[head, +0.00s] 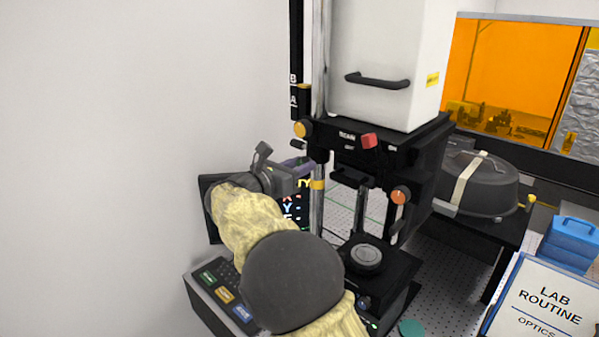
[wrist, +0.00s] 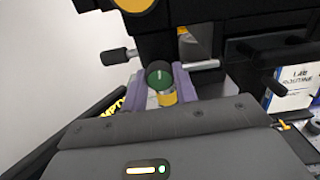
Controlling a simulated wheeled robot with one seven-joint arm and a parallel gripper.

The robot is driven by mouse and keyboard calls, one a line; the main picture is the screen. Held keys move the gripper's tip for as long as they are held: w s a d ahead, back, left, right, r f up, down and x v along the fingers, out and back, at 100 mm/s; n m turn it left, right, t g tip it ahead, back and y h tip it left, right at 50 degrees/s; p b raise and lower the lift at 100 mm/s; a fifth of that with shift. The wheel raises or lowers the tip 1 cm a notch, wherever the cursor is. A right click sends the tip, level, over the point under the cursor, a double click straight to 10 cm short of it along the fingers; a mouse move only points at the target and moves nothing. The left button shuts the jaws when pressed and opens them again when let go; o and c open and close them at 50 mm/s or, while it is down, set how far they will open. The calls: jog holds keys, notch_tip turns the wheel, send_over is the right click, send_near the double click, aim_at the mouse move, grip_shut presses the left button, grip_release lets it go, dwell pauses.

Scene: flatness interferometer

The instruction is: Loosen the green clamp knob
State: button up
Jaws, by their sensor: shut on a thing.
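The green clamp knob (wrist: 159,75) shows in the wrist view as a round dark-green cap with a pale line on its face. It sits by a yellow collar (wrist: 167,97) on the metal column. My gripper (wrist: 159,82) has its purple fingers on either side of the knob and is shut on it. In the head view my gripper (head: 303,166) reaches from the left to the column (head: 318,210), just above the yellow collar (head: 317,184). The knob itself is hidden there by the fingers.
The black instrument head with a red knob (head: 369,141), a yellow knob (head: 303,129) and an orange knob (head: 398,195) is close to my gripper. A round stage (head: 366,257) stands below. A monitor (head: 208,210) is behind my wrist. A keypad console (head: 222,292) lies under my arm.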

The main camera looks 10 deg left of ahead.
jog(key=shift+m+b, duration=7.6)
jog(key=shift+m, duration=0.2)
jog(key=shift+r, duration=0.1)
jog(key=o, duration=1)
jog(key=shift+c, duration=0.2)
jog(key=shift+a, duration=0.1)
